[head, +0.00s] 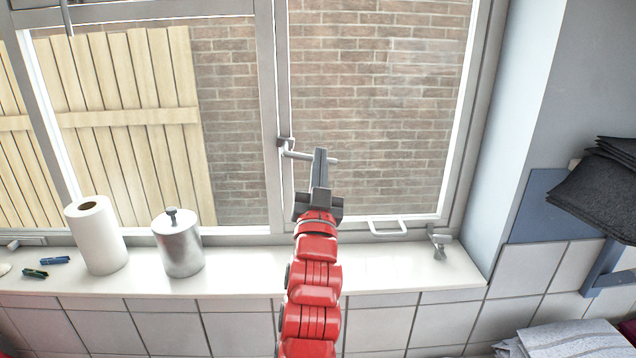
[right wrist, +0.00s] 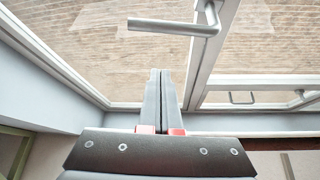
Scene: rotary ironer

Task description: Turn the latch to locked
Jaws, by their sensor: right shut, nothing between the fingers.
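The latch (head: 296,155) is a grey metal handle on the window's middle upright. In the head view it lies nearly level, its free end pointing right over the glass. In the right wrist view the latch bar (right wrist: 165,26) also lies nearly level, with its pivot at its right end. My right gripper (head: 320,156) is shut and empty, its fingers crossing in front of the bar in the head view. In the right wrist view the fingertips (right wrist: 160,74) show below the bar with a gap in the picture; contact cannot be told. My left gripper is out of view.
On the white sill (head: 375,272) stand a paper roll (head: 97,236) and a metal canister (head: 178,245), left of my right arm. A white pull handle (head: 388,227) and a metal fitting (head: 439,241) are low on the window at right. Dark folded cloths (head: 597,188) lie far right.

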